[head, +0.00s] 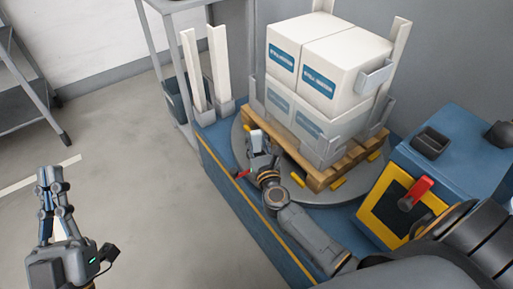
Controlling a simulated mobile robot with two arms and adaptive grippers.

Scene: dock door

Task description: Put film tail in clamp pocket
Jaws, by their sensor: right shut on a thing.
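Two layers of white boxes (330,58) stand on a wooden pallet (303,166). Greyish, see-through stretch film (300,118) covers the lower layer. My right gripper (258,146) is at the near left corner of the load, shut on a small pale piece that looks like the film tail (256,136); its fingers hide most of it. A small red part (242,173) shows just left of that gripper. I cannot make out the clamp pocket for certain.
The pallet sits on a round grey turntable (238,140) in a blue base. White corner posts (203,72) stand in holders at the left. A blue console (455,150) with a red handle (415,192) is at the right. Floor at left is clear.

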